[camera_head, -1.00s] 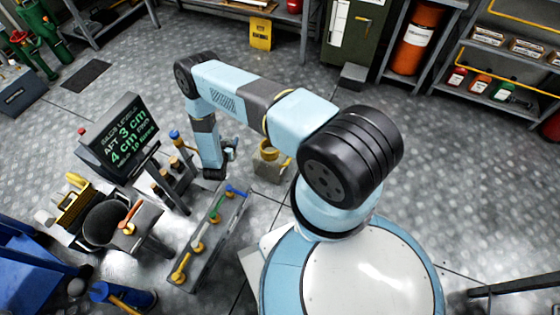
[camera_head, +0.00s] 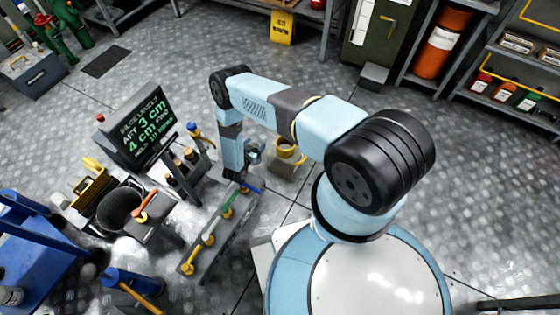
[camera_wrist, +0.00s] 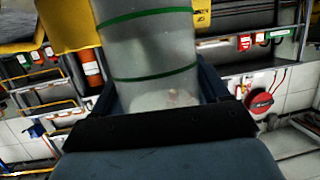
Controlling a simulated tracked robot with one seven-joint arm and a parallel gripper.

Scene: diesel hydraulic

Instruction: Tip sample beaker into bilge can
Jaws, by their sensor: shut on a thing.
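A clear beaker (camera_wrist: 150,45) with green rings fills the upper middle of the wrist view. My gripper (camera_wrist: 158,88) is shut on it, with a dark finger on each side. Pale cloudy matter shows at the beaker's near end; I cannot tell how far it is tilted. In the head view my gripper (camera_head: 254,152) hangs low at the arm's end, mostly hidden, and the beaker is hard to make out there. A yellow-rimmed can (camera_head: 288,150), which looks like the bilge can, stands on a grey block just right of my gripper, apart from it.
A dark screen console (camera_head: 142,125) and a small bottle rack (camera_head: 183,172) stand left of my arm. A grey rail (camera_head: 218,232) with coloured valve handles lies below the gripper. Shelves (camera_head: 515,95) line the far right. The floor behind the can is open.

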